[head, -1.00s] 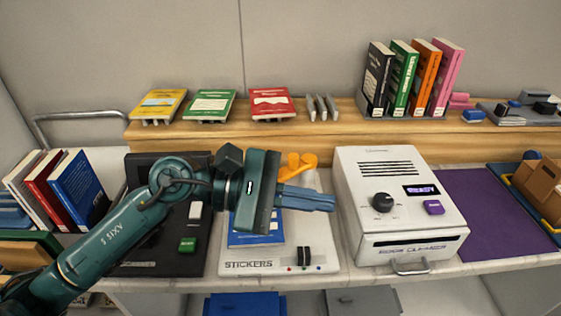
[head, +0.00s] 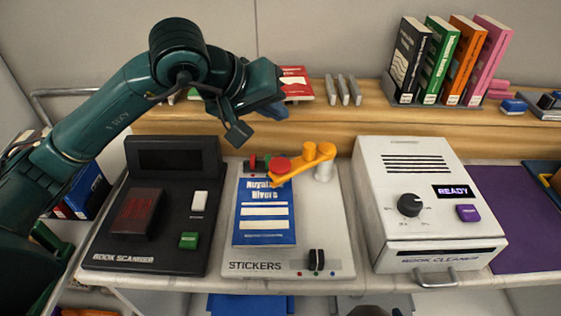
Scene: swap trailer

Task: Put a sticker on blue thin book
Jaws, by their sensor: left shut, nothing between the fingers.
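The blue thin book (head: 265,241) lies flat on the pale sticker station (head: 335,225), marked "STICKERS". Its cover has a white title and white bands. The orange swing arm (head: 311,158) of the station reaches over the book's top edge, with a red round knob (head: 282,165) on it. A black selector (head: 316,260) with small coloured dots sits at the station's front right. My left gripper (head: 272,111) is shut and empty, raised behind and above the station, apart from the book. Its fingers are partly hidden by its body. My right gripper is out of view.
A black book scanner (head: 120,252) stands left of the station and a white book cleaner (head: 425,230), reading READY, stands right. Upright books (head: 440,60) and a red book (head: 297,84) sit on the rear wooden shelf. A purple mat (head: 510,225) lies clear at right.

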